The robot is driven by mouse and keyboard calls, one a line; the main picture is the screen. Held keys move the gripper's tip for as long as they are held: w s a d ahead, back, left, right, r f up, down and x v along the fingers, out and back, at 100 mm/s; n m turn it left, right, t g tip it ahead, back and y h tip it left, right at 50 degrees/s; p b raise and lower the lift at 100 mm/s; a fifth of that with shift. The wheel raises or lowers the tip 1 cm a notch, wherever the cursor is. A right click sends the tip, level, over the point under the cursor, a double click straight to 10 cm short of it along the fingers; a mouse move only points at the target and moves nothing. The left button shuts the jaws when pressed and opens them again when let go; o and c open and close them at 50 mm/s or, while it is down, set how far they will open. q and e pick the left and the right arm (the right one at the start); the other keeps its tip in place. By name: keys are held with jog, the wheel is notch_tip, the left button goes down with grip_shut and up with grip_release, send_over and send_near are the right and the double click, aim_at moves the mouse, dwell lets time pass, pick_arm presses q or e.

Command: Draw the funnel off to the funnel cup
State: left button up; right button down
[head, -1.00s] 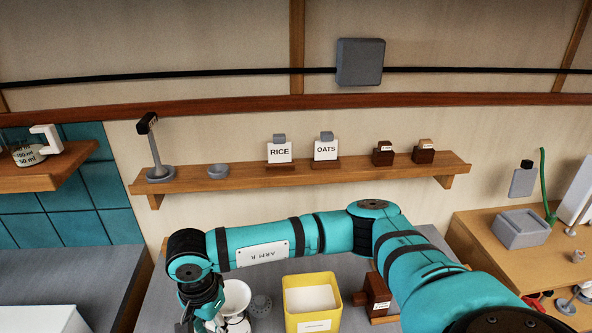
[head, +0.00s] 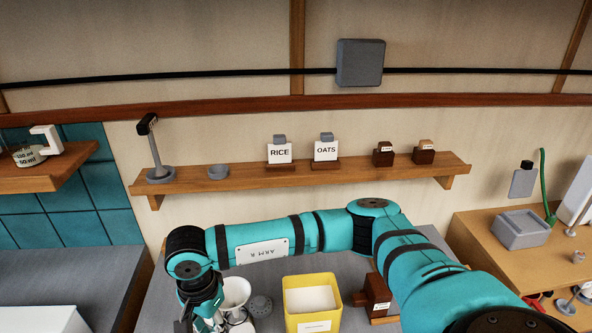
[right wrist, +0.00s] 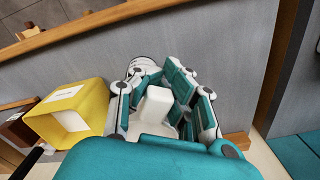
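The white funnel (head: 237,289) is at the lower left of the worktop in the head view, beside my right gripper (head: 210,312). In the right wrist view a white block-like part (right wrist: 155,104), seemingly the funnel's grip, sits between the fingers of my right gripper (right wrist: 157,75), which look closed on it. A white round rim shows just beyond the fingertips. Below the funnel in the head view are white round shapes, perhaps the funnel cup (head: 240,327), cut by the picture edge. I cannot tell whether funnel and cup touch. My left gripper is out of view.
A yellow bin (head: 312,328) and a brown wooden block (head: 377,290) stand further right. A shelf (head: 230,182) with RICE and OATS holders runs behind my right arm.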

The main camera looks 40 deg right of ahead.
jog(key=shift+w+r+p, duration=0.2)
jog(key=shift+r+p, duration=0.25)
jog(key=shift+r, duration=1.05)
jog(key=shift+w+r+p, duration=0.15)
jog(key=shift+r+p, duration=0.25)
jog(key=shift+r, duration=1.1)
